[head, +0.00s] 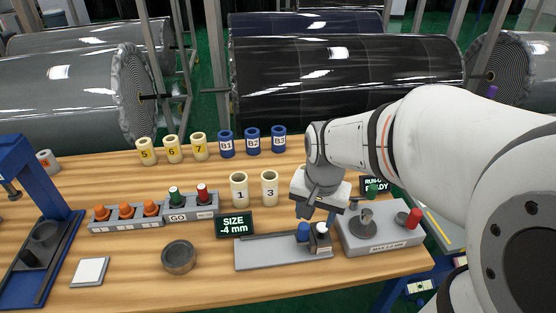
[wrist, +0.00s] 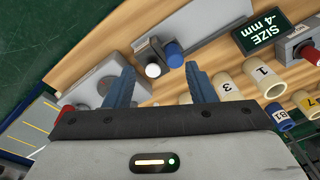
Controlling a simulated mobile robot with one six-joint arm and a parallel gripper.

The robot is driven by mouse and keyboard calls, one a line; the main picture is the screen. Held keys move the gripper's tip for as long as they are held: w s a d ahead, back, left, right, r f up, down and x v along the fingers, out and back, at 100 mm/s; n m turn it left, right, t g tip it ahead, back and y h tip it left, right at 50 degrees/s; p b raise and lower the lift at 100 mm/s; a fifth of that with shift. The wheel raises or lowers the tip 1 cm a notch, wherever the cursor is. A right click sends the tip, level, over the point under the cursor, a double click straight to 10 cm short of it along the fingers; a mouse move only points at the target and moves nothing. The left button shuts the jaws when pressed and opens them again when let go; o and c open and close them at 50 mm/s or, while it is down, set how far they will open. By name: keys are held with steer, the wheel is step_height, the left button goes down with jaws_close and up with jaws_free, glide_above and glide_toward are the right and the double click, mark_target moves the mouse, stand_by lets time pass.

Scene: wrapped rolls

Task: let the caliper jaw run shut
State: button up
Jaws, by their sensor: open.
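The caliper appears to be the flat grey plate (head: 262,255) with a raised rail along its back edge. At its right end stand a blue post (head: 303,232) and a dark jaw block with a white knob (head: 322,229), close side by side. My gripper (head: 315,212) is above them, fingers pointing down, open and empty. In the wrist view the white knob (wrist: 153,70) shows beyond and between the two blue-grey fingers (wrist: 160,82). The blue post (wrist: 174,55) is beside it, towards the right finger. I see no contact. A dark display (head: 234,225) reads "SIZE -4 mm".
Cream sleeves 1 (head: 239,190) and 3 (head: 269,188) stand behind the plate. A grey box (head: 382,236) with a red knob is close at right. A dark round cup (head: 178,256) stands left of the plate. A blue press (head: 35,225) is at far left.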

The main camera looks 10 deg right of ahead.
mark_target(304, 225)
steer(key=w+f+m, duration=0.2)
steer(key=w, duration=0.1)
steer(key=w+f+m+g+p, duration=0.1)
steer(key=w+f+m, duration=0.1)
steer(key=shift+w+a+f+m, duration=0.1)
steer(key=shift+w+f+m, duration=0.25)
steer(key=shift+w+m, duration=0.05)
steer(key=shift+w+f, duration=0.2)
steer(key=shift+f, duration=0.1)
steer(key=shift+m, duration=0.3)
step_height(304, 225, down, 8)
steer(key=shift+r+p, duration=0.1)
steer(key=shift+p, duration=0.25)
jaws_close()
